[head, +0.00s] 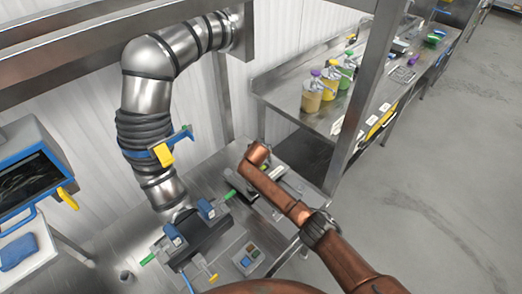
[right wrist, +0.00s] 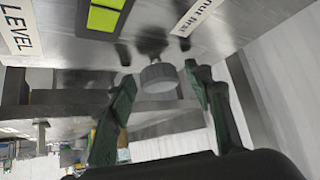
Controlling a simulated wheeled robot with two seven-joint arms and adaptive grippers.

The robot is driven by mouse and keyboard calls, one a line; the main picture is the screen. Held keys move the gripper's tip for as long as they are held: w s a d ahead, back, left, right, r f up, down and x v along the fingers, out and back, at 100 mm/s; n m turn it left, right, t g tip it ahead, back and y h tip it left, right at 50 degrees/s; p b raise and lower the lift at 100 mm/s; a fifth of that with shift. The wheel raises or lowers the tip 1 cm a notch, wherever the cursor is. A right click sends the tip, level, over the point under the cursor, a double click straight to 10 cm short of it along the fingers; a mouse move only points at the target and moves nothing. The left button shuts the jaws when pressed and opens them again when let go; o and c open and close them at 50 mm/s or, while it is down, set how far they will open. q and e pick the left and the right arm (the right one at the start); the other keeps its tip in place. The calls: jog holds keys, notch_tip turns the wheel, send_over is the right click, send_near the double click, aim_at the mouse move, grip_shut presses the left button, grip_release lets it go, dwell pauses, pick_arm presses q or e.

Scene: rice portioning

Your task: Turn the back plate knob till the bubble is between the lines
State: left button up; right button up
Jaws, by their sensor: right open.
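In the right wrist view a round grey knob (right wrist: 158,77) sits on a short dark stem below a metal plate (right wrist: 66,38). My right gripper (right wrist: 160,84) is open, with its green fingers on either side of the knob. There seems to be a gap at each finger. A yellow-green level vial (right wrist: 103,17) is on the plate beside a "LEVEL" label (right wrist: 17,32). I cannot make out the bubble against the lines. In the head view my copper right arm reaches down to the work table, and its gripper is hidden there. My left gripper is not in view.
A dark machine with blue blocks (head: 203,234) and a button box (head: 249,258) stand on the steel table. A silver duct (head: 147,92) hangs above. A bench with several jars (head: 312,95) is behind. Floor at right is clear.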

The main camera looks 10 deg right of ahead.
jog(key=shift+s+a+r, duration=0.2)
jog(key=shift+s+r, duration=0.2)
jog(key=shift+r, duration=0.1)
jog(key=v, duration=1)
jog(key=shift+s+r, duration=0.2)
jog(key=shift+s, duration=0.1)
